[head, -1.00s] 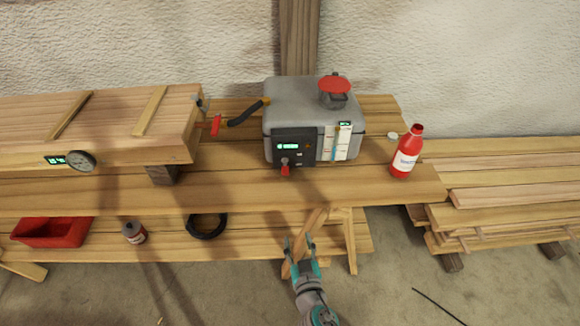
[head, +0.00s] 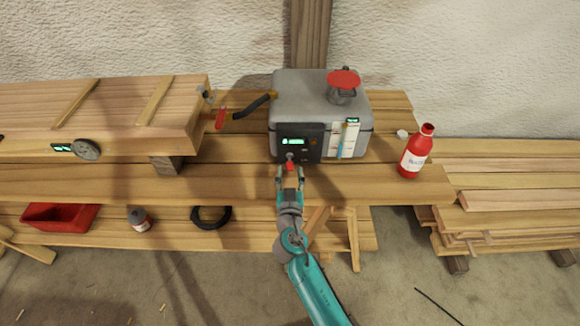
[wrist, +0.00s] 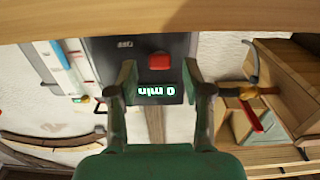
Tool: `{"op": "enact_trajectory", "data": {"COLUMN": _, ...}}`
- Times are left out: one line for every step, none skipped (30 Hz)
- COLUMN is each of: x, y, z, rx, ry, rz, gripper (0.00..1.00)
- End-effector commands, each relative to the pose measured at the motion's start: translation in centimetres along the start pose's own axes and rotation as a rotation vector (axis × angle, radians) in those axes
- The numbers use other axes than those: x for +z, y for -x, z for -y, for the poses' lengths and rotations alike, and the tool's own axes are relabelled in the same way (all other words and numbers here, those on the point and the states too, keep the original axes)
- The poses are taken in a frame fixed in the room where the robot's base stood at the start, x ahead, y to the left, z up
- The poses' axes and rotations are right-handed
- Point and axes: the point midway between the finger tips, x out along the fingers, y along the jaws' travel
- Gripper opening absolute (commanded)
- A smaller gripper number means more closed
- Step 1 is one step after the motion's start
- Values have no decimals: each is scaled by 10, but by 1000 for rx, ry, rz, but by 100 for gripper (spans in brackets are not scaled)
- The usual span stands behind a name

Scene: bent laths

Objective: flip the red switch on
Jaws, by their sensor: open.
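The red switch (head: 290,164) sits low on the dark control panel (head: 314,152) at the front of the grey metal box (head: 300,97). In the wrist view, which is upside down, the red switch (wrist: 160,61) lies between the lines of my two fingers. My gripper (head: 290,176) is open and empty, just in front of the panel and close to the switch. It also shows in the wrist view (wrist: 157,82). I cannot tell whether the fingers touch the switch, or which way it is set. A lit green display (wrist: 157,90) seems to read "0 min".
The box stands on a wooden bench (head: 230,188). A red bottle (head: 416,152) stands to its right. The bench front beside my arm is clear.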

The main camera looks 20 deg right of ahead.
Motion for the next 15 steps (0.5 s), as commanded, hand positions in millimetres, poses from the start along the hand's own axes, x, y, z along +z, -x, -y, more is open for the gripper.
{"op": "enact_trajectory", "data": {"x": -1, "y": -9, "z": 0, "rx": 2, "ry": -1, "rz": -1, "gripper": 50}}
{"op": "enact_trajectory", "data": {"x": 0, "y": -12, "z": 0, "rx": 2, "ry": 0, "rz": 0, "gripper": 50}}
{"op": "enact_trajectory", "data": {"x": 0, "y": -17, "z": 0, "rx": 1, "ry": 0, "rz": 0, "gripper": 50}}
{"op": "enact_trajectory", "data": {"x": 0, "y": -20, "z": 0, "rx": 1, "ry": -1, "rz": -1, "gripper": 50}}
{"op": "enact_trajectory", "data": {"x": 0, "y": -23, "z": 0, "rx": 1, "ry": -1, "rz": 0, "gripper": 50}}
{"op": "enact_trajectory", "data": {"x": 0, "y": -26, "z": 0, "rx": 0, "ry": -1, "rz": 0, "gripper": 50}}
{"op": "enact_trajectory", "data": {"x": 0, "y": -27, "z": 0, "rx": 0, "ry": -1, "rz": 0, "gripper": 50}}
{"op": "enact_trajectory", "data": {"x": 0, "y": -29, "z": 0, "rx": 0, "ry": -1, "rz": 0, "gripper": 50}}
{"op": "enact_trajectory", "data": {"x": 0, "y": -30, "z": 0, "rx": 0, "ry": -1, "rz": 0, "gripper": 50}}
{"op": "enact_trajectory", "data": {"x": 0, "y": -31, "z": 0, "rx": 0, "ry": -1, "rz": 0, "gripper": 50}}
{"op": "enact_trajectory", "data": {"x": 0, "y": -32, "z": 0, "rx": 0, "ry": -1, "rz": 0, "gripper": 50}}
{"op": "enact_trajectory", "data": {"x": 0, "y": -32, "z": 0, "rx": 0, "ry": -1, "rz": 1, "gripper": 50}}
{"op": "enact_trajectory", "data": {"x": 0, "y": -32, "z": 0, "rx": 0, "ry": -1, "rz": 1, "gripper": 50}}
{"op": "enact_trajectory", "data": {"x": 0, "y": -32, "z": 0, "rx": 0, "ry": -1, "rz": 1, "gripper": 50}}
{"op": "enact_trajectory", "data": {"x": 0, "y": -32, "z": 0, "rx": 0, "ry": -1, "rz": 1, "gripper": 50}}
